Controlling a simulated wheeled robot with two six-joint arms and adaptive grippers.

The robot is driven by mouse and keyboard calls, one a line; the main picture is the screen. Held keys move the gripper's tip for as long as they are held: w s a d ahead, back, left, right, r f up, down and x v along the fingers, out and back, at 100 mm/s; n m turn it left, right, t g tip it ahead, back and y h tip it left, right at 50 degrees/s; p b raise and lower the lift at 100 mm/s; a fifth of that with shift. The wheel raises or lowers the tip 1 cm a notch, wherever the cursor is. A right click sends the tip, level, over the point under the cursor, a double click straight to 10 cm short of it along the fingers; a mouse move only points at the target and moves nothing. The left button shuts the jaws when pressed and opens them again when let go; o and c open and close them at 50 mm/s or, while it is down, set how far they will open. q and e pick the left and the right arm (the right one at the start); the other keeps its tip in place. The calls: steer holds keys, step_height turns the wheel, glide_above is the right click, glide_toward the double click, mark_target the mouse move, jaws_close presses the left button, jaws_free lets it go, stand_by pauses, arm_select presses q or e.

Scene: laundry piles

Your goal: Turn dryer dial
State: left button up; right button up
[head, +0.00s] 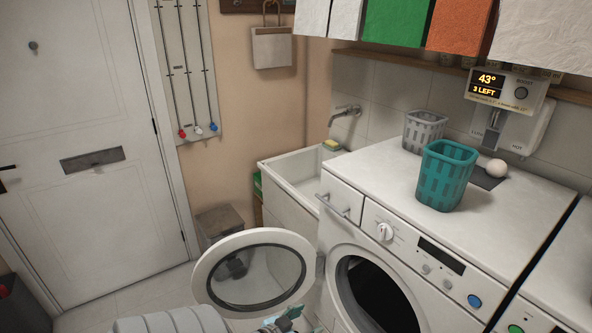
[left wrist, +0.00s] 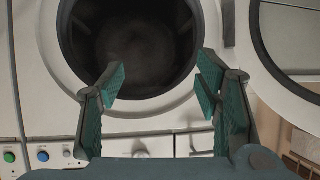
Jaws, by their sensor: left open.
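A white front-loading machine (head: 400,265) has a round white dial (head: 385,231) on its front panel, right of the drawer handle. The dial seems to show partly at the lower edge of the left wrist view (left wrist: 140,154), just above my gripper's body. The machine's round door (head: 207,275) stands open to the left. My left gripper (head: 284,320) is at the bottom edge of the head view, low in front of the machine. In the left wrist view its teal fingers (left wrist: 161,82) are spread and empty, facing the dark drum opening. My right gripper is not in view.
A teal basket (head: 447,176), a grey basket (head: 424,131) and a white ball (head: 496,168) sit on the machine top. A second white machine (head: 560,262) with a green button adjoins at right. A sink (head: 290,171) stands at left. Cloths hang above.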

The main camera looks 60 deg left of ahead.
arm_select(q)
steer(key=s+d+f+g, duration=0.1)
steer(key=s+f, duration=0.2)
steer(key=f, duration=0.3)
steer(key=shift+s+f+g, duration=0.25)
steer(key=shift+s+g, duration=0.15)
